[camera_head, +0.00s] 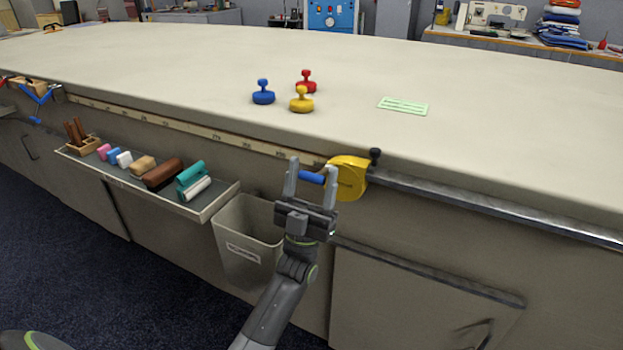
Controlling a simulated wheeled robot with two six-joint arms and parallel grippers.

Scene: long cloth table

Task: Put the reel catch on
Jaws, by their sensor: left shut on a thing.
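A yellow reel (350,180) sits at the table's front edge, at the end of the metal rail. A black knob (375,155) stands at its upper right. My left gripper (308,170) is just left of the reel, its fingers pointing up. It is shut on a small blue bar (311,178) that lies across between the fingers, close to the reel's left side. I cannot tell whether the bar is joined to the reel. Which part is the catch is not clear from this view. My right gripper is not in view.
Blue (263,93), red (306,82) and yellow (301,101) knobbed weights and a green card (403,106) lie on the cloth table (180,70). A tool shelf (160,202) and a grey bin (245,245) hang on the front, left of my arm. The tabletop is mostly free.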

